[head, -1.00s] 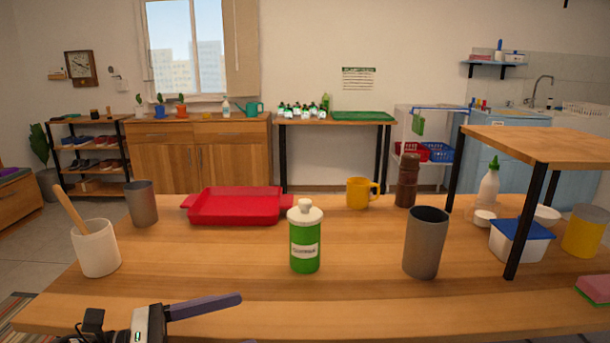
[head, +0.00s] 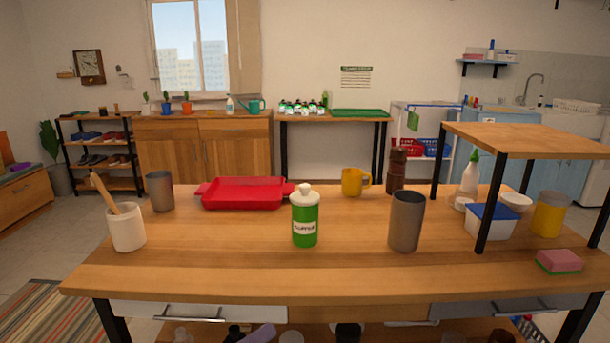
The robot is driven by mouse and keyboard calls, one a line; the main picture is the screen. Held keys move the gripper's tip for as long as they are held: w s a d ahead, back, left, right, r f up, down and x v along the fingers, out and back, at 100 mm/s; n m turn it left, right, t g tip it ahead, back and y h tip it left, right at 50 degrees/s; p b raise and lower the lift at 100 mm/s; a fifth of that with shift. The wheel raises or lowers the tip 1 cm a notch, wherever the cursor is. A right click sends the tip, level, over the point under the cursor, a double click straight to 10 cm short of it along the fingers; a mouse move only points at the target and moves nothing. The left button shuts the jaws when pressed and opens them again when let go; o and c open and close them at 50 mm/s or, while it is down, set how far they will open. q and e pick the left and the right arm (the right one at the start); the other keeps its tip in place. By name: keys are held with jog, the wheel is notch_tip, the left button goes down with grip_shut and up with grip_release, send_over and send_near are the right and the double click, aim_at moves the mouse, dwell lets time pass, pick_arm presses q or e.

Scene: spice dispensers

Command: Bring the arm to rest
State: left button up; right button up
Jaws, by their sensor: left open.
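My right gripper is not in view. A green spice dispenser (head: 305,222) with a white lid and a label stands upright on the wooden table (head: 330,275), apart from the gripper.
On the table are a red tray (head: 243,194), a white utensil cup (head: 128,228), grey cups (head: 406,222), a yellow mug (head: 354,182) and a brown mill (head: 397,171). A raised shelf (head: 535,139) stands at right. The front middle of the tabletop is clear.

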pick_arm(q)
jog(key=s+a+f+n+g+y+p, duration=0.1)
jog(key=s+a+f+n+y+p, duration=0.2)
jog(key=s+f+n+y, duration=0.3)
jog(key=s+a+f+n+g+y+p, duration=0.2)
jog(key=s+f+n+y, duration=0.4)
jog(key=s+f+n, duration=0.8)
jog(key=s+a+n+p, duration=0.1)
jog(key=n, duration=1.2)
jog(key=shift+a+f+g, duration=0.2)
jog(key=shift+f+g, duration=0.05)
jog(key=shift+g, duration=0.05)
jog(key=shift+w, duration=0.1)
